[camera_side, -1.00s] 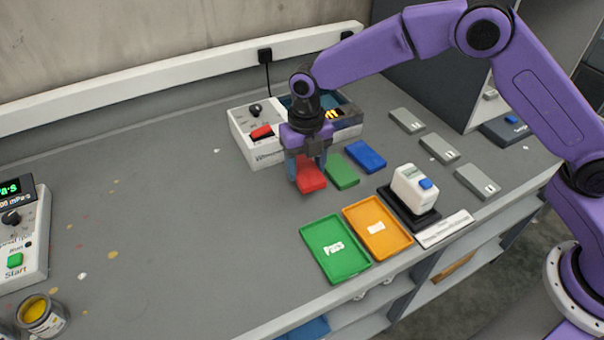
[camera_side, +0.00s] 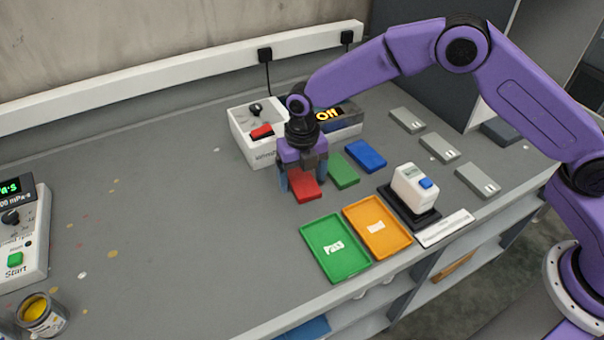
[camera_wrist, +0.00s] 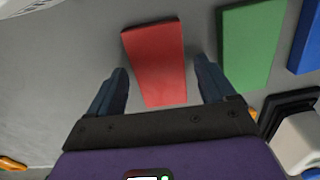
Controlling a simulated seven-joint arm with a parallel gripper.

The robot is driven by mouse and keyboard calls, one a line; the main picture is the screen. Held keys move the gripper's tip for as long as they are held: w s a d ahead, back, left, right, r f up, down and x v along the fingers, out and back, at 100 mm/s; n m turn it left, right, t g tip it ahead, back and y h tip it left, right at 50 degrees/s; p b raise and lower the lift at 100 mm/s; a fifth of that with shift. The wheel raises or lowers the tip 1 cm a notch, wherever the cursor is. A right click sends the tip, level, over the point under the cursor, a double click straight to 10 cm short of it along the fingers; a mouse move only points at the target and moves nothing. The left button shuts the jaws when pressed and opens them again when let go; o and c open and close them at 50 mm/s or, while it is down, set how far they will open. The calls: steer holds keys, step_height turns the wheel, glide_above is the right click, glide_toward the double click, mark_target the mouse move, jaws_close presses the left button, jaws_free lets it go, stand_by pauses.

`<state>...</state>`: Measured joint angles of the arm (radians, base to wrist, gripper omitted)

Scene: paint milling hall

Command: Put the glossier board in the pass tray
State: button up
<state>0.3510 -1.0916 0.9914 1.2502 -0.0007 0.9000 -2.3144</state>
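A red board (camera_side: 304,188) lies on the grey bench, and it also shows in the wrist view (camera_wrist: 156,62). A green board (camera_side: 343,171) and a blue board (camera_side: 366,155) lie to its right; the wrist view shows the green one (camera_wrist: 250,45) and part of the blue one (camera_wrist: 307,40). My gripper (camera_side: 298,187) is low at the red board, its fingers (camera_wrist: 160,82) apart on either side of the board's near end with gaps to both. The green pass tray (camera_side: 313,262) is empty. I cannot tell which board is glossier.
An orange tray (camera_side: 352,222) stands beside the pass tray, empty. A white meter (camera_side: 413,186) sits on a black base to the right. Several grey boards (camera_side: 439,148) lie farther right. A white machine (camera_side: 241,135) stands behind my gripper. The bench's left middle is clear.

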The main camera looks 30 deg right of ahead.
mark_target(302, 181)
stand_by(0.3)
step_height(302, 181, up, 18)
steer(key=shift+f, duration=0.25)
steer(key=shift+s+a, duration=0.1)
steer(key=s+d+m, duration=0.8)
steer(key=s, duration=0.4)
steer(key=s+d+r+m, duration=0.1)
steer(key=s+d+m, duration=0.6)
steer(key=s, duration=0.5)
steer(key=shift+s+d+m, duration=0.3)
steer(key=shift+d+m, duration=0.1)
steer(key=shift+m, duration=0.4)
steer(key=shift+o, duration=0.5)
steer(key=s+d+f+m, duration=0.2)
steer(key=s+d+m, duration=0.3)
steer(key=s+d, duration=0.2)
steer(key=shift+s+f+m, duration=0.15)
steer(key=shift+f+m, duration=0.2)
steer(key=shift+m, duration=0.05)
steer(key=shift+d, duration=0.1)
